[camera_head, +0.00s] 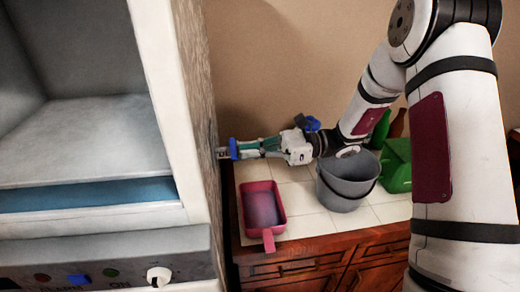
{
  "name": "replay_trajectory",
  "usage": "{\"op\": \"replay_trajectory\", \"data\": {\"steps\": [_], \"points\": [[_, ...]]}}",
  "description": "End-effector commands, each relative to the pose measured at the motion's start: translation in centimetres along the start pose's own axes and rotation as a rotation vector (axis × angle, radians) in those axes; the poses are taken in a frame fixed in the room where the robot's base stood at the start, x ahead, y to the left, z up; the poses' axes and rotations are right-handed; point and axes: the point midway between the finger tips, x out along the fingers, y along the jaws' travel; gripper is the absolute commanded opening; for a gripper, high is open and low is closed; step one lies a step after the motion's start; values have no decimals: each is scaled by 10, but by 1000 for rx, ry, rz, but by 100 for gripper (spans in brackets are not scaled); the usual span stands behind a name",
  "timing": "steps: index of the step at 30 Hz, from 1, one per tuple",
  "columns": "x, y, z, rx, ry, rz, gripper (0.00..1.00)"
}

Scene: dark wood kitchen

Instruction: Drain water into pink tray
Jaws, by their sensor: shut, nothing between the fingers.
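A pink tray (279,213) with a short handle at its near end sits on the white tiled counter (305,222), left of the bucket. A grey bucket (342,193) with a dark handle stands upright beside it; I cannot see whether it holds water. My gripper (222,152) reaches left above the counter, behind and above the pink tray, with its fingertips close to the side of the white appliance. It is shut and holds nothing. The tray's inner floor looks darker and greyish; I cannot tell whether liquid is in it.
A white appliance (180,130) with an open compartment and a front panel with a knob (159,276) fills the left. A green container (397,165) and bottles (381,130) stand right of the bucket, partly behind my arm. Wooden drawers (310,268) lie below the counter.

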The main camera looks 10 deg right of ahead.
Motion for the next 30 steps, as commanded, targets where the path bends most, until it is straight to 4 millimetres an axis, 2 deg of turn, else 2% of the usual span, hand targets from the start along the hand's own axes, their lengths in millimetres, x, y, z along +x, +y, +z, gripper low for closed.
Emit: {"op": "replay_trajectory", "data": {"steps": [8, 15, 21, 30], "points": [[0, 0, 0, 0, 0, -1, 0], [12, 3, 2, 1, -1, -58, 0], [13, 2, 1, -1, -3, -55, 0], [6, 4, 1, -1, -3, -55, 0]]}}
